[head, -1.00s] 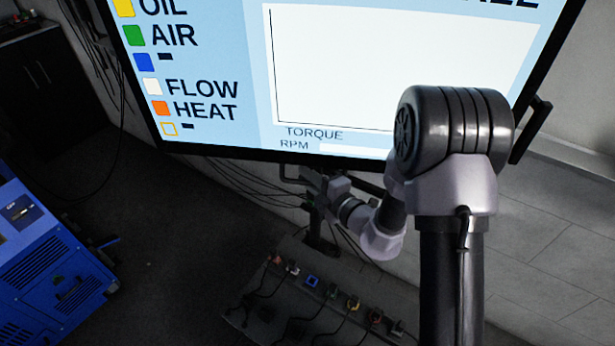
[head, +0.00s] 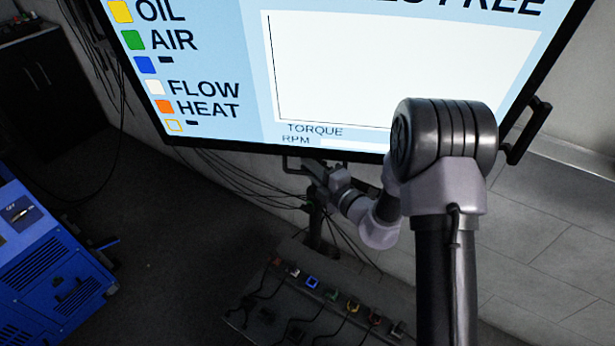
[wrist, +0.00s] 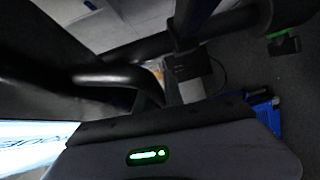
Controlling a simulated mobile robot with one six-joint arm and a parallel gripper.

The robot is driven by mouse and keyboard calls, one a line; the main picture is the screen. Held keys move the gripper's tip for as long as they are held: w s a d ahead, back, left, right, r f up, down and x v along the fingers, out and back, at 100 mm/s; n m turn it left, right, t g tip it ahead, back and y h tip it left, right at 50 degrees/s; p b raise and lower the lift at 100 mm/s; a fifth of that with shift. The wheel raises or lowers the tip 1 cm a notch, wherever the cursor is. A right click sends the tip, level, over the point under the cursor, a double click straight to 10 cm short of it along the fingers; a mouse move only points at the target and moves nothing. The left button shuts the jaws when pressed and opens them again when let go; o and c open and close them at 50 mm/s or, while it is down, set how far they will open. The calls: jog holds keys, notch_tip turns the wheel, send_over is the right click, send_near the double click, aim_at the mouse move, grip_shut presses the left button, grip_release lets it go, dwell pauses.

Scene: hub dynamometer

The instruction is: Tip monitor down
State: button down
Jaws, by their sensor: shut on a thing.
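The monitor (head: 330,70) is a large screen in a black frame, tilted in the upper part of the head view. It shows a light blue page with coloured squares and an empty chart. A dark handle bar (head: 288,164) hangs at its lower edge, and a curved dark bar also shows in the wrist view (wrist: 112,76). My gripper (head: 312,176) is just below the monitor's lower edge, shut on the handle bar. Its fingertips are small and dark, so the exact contact is hard to see. My arm hides the screen's lower right part.
A blue machine (head: 50,255) stands at the left. A low panel with several coloured connectors and cables (head: 325,310) lies below the monitor. Loose cables hang behind the screen. A black side handle (head: 527,130) sticks out at the monitor's right. Dark floor is open between machine and panel.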

jog(key=shift+w+d+r+p, duration=0.1)
jog(key=shift+w+p, duration=0.2)
jog(key=shift+w, duration=0.25)
jog(key=shift+w+d+r+p, duration=0.1)
jog(key=shift+w+p, duration=0.15)
jog(key=shift+w, duration=0.3)
jog(key=c, duration=1.5)
grip_release()
jog(key=shift+s, duration=0.1)
jog(key=shift+o, duration=0.2)
